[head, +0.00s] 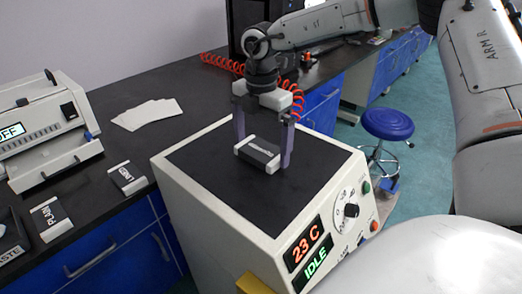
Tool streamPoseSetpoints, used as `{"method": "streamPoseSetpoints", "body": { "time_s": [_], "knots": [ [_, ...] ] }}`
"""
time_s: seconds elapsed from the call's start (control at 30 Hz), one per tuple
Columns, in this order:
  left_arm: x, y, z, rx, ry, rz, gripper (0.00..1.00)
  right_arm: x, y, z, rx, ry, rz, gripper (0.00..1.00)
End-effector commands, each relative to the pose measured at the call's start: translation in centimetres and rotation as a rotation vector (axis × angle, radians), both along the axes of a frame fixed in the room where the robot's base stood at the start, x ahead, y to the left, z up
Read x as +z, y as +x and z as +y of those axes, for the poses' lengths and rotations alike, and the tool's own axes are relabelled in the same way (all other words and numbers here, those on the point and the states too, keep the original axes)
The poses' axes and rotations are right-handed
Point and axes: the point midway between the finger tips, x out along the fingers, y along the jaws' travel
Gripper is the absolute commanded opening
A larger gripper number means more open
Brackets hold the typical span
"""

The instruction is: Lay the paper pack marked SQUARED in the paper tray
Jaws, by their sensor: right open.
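My right gripper (262,150) points down over the machine's black top, open, with one finger on each side of a dark pack with white ends (262,146). The pack lies flat on that top; its label is too small to read. Two similar packs lie on the dark bench at left: one reads PLAIN (49,218), the other's label (127,178) is hard to read. A white device with an OFF display (42,128) stands at far left, with a tray-like lower front part; I cannot tell if this is the paper tray. My left gripper is not in view.
The white machine (290,225) shows 23 C and IDLE. Loose white sheets (147,114) lie on the bench behind it. A dark item marked WASTE (8,248) is cut off at the left edge. A blue stool (388,124) stands on the floor at right.

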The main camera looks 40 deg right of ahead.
Motion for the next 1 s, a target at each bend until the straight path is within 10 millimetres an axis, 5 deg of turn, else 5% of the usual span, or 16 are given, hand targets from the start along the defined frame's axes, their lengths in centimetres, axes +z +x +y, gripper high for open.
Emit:
{"method": "streamPoseSetpoints", "body": {
  "time_s": [0.23, 0.47, 0.77, 1.0],
  "knots": [
    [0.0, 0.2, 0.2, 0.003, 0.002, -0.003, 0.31, -0.2, 0.0, 0.0, 0.000, 0.000, -0.002, 1.00],
    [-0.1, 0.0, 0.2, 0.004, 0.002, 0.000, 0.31, -0.1, 0.1, 0.0, 0.000, 0.000, -0.002, 0.63],
    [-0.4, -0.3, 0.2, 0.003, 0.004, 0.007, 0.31, 0.8, 0.2, 0.0, 0.000, 0.000, -0.006, 0.63],
    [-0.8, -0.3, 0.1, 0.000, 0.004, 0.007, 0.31, 5.5, 0.2, 0.0, -0.001, -0.001, -0.008, 0.63]
  ]
}}
